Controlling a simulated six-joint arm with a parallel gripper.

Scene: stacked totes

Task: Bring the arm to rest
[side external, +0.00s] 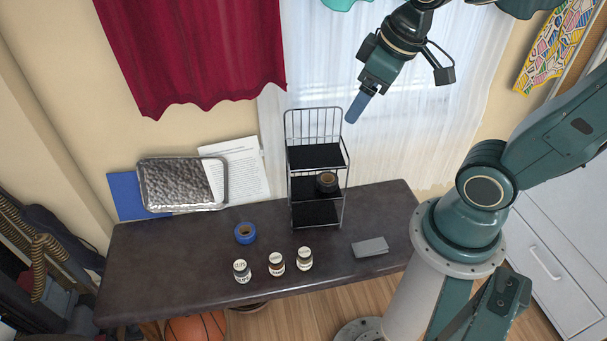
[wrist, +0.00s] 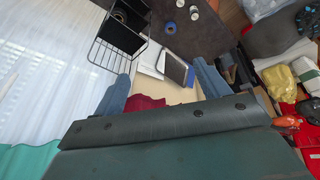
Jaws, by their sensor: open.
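My gripper (side external: 356,108) is raised high above the table, near the curtained window and above and to the right of the wire rack's top. In the side external view its blue fingers overlap, so the gap does not show there. In the wrist view its two blue fingers (wrist: 162,72) stand wide apart with nothing between them. The black wire rack (side external: 317,158) stands upright on the dark table (side external: 180,255). A dark tape roll (side external: 326,182) rests on its middle tier. My gripper is clear of the rack and touches nothing visible.
A blue tape roll (side external: 245,233), three small jars (side external: 276,264) and a grey block (side external: 370,247) lie on the table. A metal tray (side external: 183,184), papers (side external: 235,168) and a blue folder (side external: 125,196) are at the back left. A red curtain (side external: 195,50) hangs beyond.

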